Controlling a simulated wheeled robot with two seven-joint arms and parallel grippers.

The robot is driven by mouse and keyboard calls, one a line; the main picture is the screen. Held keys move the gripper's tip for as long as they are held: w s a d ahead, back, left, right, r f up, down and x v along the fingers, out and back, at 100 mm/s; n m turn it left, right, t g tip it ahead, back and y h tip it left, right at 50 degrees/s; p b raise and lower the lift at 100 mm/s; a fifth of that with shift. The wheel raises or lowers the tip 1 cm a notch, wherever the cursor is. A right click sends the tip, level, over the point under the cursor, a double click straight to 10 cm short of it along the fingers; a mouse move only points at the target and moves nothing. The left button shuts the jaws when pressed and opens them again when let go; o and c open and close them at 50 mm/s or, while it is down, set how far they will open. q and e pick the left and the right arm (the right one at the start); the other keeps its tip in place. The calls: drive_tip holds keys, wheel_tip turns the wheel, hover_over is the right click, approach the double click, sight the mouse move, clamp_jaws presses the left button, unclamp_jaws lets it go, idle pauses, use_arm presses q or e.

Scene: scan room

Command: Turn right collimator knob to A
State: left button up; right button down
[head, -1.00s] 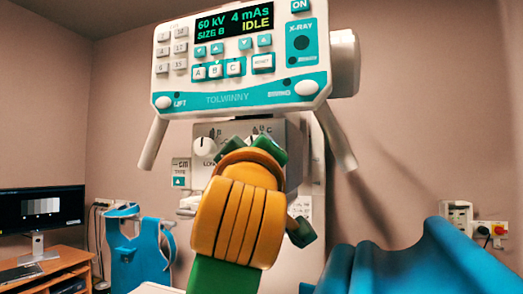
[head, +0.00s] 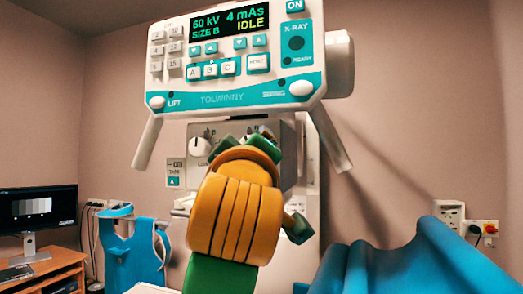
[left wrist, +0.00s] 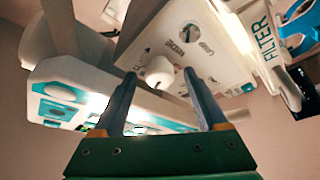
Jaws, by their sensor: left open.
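The grey collimator box (head: 230,128) is below the control panel, with a white left knob (head: 200,146) on its face. My left gripper (head: 262,142) is up against the right half of the box, and my arm hides most of that area, including the right knob. In the left wrist view my left gripper (left wrist: 160,78) is open, its two blue-grey fingers spread. A white round knob (left wrist: 159,71) shows between the fingertips, with a gap visible on both sides. I cannot read its pointer or setting. My right gripper is not in view.
The control panel (head: 222,98) with an IDLE display overhangs the box, its two white handles angling down at the sides. A blue padded surface (head: 420,262) is at lower right. A monitor (head: 38,209) stands on a desk at left.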

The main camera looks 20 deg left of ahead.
use_arm(q)
drive_tip(key=b+v, duration=0.4)
drive_tip(key=v, duration=0.3)
